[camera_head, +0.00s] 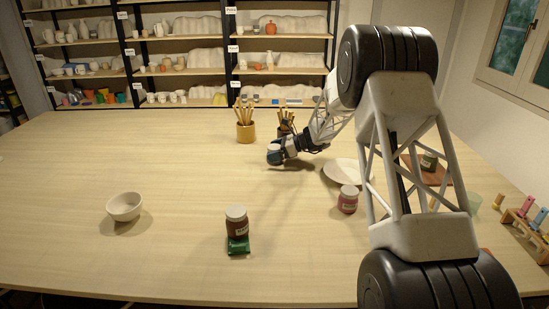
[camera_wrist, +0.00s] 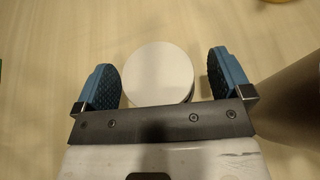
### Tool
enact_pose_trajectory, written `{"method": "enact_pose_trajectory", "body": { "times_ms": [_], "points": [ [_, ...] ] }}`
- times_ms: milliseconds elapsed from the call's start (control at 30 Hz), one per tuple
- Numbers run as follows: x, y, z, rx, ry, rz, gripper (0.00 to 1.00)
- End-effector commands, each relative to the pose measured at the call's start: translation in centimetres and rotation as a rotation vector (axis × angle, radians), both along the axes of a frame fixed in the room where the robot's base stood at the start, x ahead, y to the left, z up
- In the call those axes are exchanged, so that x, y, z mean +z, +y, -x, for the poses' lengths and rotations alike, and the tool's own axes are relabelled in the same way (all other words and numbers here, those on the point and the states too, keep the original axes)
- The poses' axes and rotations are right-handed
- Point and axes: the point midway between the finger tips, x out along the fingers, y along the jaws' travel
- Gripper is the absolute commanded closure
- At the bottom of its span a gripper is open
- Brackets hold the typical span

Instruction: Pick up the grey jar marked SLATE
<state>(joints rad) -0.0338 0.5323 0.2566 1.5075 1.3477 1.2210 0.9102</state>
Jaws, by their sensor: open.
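My gripper (camera_head: 277,156) is low over the middle of the table, its two blue pads apart. In the wrist view my gripper (camera_wrist: 162,72) is open, with a round white lid (camera_wrist: 158,70) between the pads and a gap on each side. In the head view a jar with a white lid (camera_head: 273,148) shows at the gripper, its body mostly hidden by the fingers. I cannot read its label or tell its body colour, so I cannot tell whether it is the SLATE jar.
A reddish jar (camera_head: 348,201) is near a pale plate (camera_head: 340,170). Brush pots (camera_head: 246,132) stand behind my gripper. A white bowl (camera_head: 124,207) is at left.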

Motion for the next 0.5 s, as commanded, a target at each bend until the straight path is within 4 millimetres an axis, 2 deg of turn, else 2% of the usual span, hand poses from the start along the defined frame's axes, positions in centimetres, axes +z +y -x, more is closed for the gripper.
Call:
{"method": "enact_pose_trajectory", "body": {
  "times_ms": [267, 500],
  "points": [
    [0.01, -0.02, 0.00, 0.000, 0.000, 0.000, 0.05],
    [0.02, -0.01, 0.00, 0.000, 0.000, 0.000, 0.42]
  ]
}}
